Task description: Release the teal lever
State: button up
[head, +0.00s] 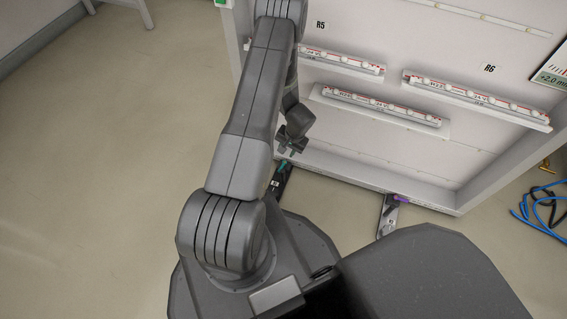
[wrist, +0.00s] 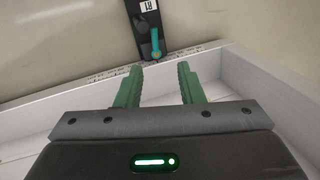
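The teal lever (wrist: 155,40) is mounted on a dark plate at the top centre of the wrist view. In the head view the teal lever (head: 282,167) shows small at the foot of the white frame, partly beside my arm. My gripper (wrist: 160,70) has its two green fingers apart with nothing between them. The lever's lower end shows just beyond the gap between the fingertips; I cannot tell the exact distance. In the head view my gripper (head: 289,149) is above the lever, near the frame's lower edge, and its fingers are hard to make out.
A purple lever (head: 398,199) on a similar plate stands to the right. The white lightbox frame (head: 400,187) holds several rail strips (head: 380,106). Blue cable (head: 545,208) lies on the floor at right. The floor at left is clear.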

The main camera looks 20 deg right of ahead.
notch_tip(320, 180, down, 2)
jog(key=d, duration=0.1)
jog(key=b, duration=0.4)
send_near(282, 166)
jog(key=shift+m, duration=0.3)
jog(key=x, duration=0.5)
jog(key=s+x, duration=0.1)
jog(key=x, duration=0.2)
jog(key=shift+a, duration=0.35)
grip_shut()
